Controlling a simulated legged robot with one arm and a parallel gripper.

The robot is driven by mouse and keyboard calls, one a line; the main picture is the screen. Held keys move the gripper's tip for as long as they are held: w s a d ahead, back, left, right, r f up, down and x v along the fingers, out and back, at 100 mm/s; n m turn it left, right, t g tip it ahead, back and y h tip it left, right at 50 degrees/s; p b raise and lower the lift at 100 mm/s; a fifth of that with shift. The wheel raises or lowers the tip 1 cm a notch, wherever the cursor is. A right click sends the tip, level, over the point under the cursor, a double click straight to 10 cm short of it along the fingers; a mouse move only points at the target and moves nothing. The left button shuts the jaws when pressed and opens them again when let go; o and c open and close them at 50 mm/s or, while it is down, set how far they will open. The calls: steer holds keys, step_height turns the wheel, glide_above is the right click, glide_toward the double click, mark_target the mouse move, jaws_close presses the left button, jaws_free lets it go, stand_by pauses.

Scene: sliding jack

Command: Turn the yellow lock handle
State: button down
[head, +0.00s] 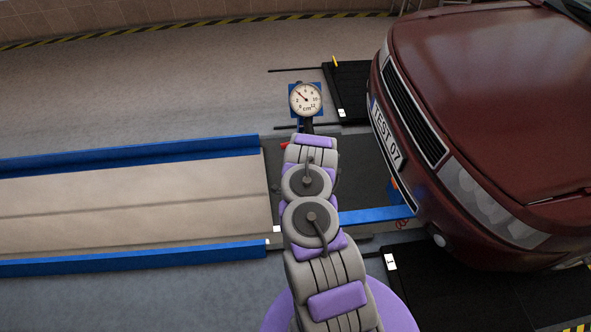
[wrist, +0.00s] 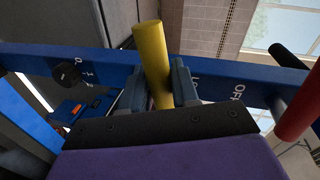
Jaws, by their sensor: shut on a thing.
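The yellow lock handle (wrist: 151,52) is a round bar in the middle of the wrist view. My gripper (wrist: 160,88) has one finger on each side of the handle and is shut on it. The handle's top sticks up beyond the fingers, leaning slightly left.
A red handle (wrist: 300,105) and a black knob (wrist: 67,74) flank the fingers. In the head view, a dial gauge (head: 305,99) stands beyond my arm. A dark red car (head: 490,110) is close on the right. Blue rails (head: 130,159) run left, with open floor beyond.

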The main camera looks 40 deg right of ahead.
stand_by(0.5)
steer(key=c, duration=1)
jaws_free()
steer(key=shift+d, duration=0.15)
steer(key=shift+p+v, duration=3.3)
steer(key=shift+v, duration=5.3)
steer(key=shift+f, duration=0.1)
